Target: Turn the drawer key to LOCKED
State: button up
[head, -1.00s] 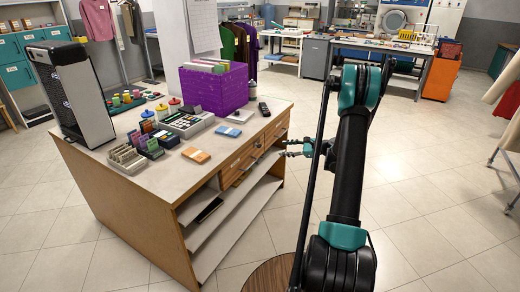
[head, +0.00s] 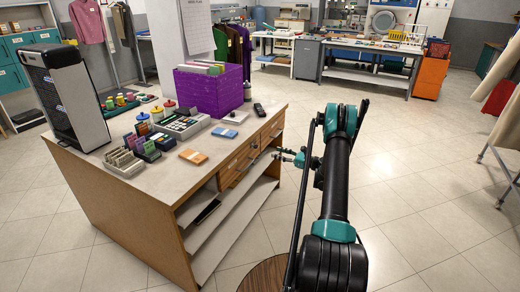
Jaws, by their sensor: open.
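The wooden counter (head: 120,210) has a row of drawers (head: 240,162) along its right side, under the top. The drawer key and any LOCKED marking are too small to make out. I cannot tell whether a fingertip touches a drawer front. My arm runs from the bottom of the view up and hides part of the floor to the right.
Open shelves (head: 230,225) lie below the drawers. A clothes rack (head: 500,160) stands far right.

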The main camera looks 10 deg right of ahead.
aim_at(255, 147)
jog(key=x, duration=1.1)
jog(key=shift+w+a, duration=0.1)
grip_shut()
